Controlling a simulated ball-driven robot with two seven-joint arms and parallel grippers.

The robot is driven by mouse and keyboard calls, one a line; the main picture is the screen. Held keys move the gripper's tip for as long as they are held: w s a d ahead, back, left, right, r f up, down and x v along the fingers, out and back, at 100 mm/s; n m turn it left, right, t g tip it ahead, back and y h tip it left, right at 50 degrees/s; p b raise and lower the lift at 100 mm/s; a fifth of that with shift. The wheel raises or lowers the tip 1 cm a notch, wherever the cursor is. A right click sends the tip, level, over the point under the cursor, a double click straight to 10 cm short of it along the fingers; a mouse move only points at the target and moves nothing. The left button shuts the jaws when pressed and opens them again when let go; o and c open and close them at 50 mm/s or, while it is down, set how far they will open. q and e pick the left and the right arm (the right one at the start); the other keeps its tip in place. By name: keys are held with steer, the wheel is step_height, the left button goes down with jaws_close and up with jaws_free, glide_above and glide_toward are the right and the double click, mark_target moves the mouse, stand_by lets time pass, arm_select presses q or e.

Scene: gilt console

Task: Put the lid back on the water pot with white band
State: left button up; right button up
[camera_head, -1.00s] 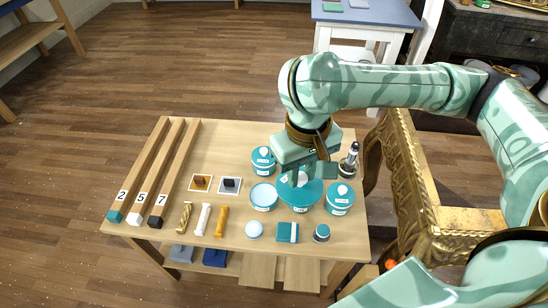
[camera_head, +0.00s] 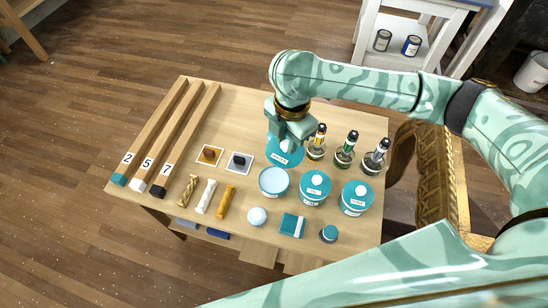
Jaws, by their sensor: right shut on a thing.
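My right gripper (camera_head: 290,130) points down at the back middle of the table, shut on a teal lid (camera_head: 287,154). A white label that seems to read WATER shows at the front of this teal shape. I cannot tell how much of it is a pot behind or below the lid. An open pot (camera_head: 273,182) with a pale blue inside stands just in front, uncovered. I cannot make out a white band on it. To its right stand two lidded teal pots, one in the middle (camera_head: 314,187) and one at the right (camera_head: 355,198). My left gripper is out of view.
Several dark-capped bottles (camera_head: 344,156) stand right of the gripper. In front lie a small pale round thing (camera_head: 257,216), a teal block (camera_head: 292,225) and a small round jar (camera_head: 328,234). Numbered wooden bars (camera_head: 166,135) lie at the left. The table's back left (camera_head: 240,110) is clear.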

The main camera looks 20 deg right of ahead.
steer(key=a+f+n+b, duration=0.1)
steer(key=f+n+b, duration=0.1)
steer(key=f+n, duration=0.2)
steer(key=w+f+n+b, duration=0.1)
steer(key=f+n, duration=0.4)
steer(key=n, duration=0.1)
steer(key=a+f+n+b, duration=0.1)
steer(key=f+n+b, duration=0.1)
steer(key=f+n, duration=0.2)
steer(key=shift+w+a+f+n+b, duration=0.15)
steer(key=shift+f+n+b, duration=0.05)
steer(key=shift+f, duration=0.15)
steer(key=shift+w+a+f+n+b, duration=0.1)
steer(key=shift+a+f+n+b, duration=0.1)
steer(key=shift+f, duration=0.95)
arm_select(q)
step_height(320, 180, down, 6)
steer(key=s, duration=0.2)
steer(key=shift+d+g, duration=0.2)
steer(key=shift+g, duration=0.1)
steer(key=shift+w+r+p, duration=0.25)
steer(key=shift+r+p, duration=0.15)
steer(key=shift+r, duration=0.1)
arm_select(e)
steer(key=shift+r, duration=0.1)
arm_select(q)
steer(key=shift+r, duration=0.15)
arm_select(e)
steer(key=shift+f, duration=0.2)
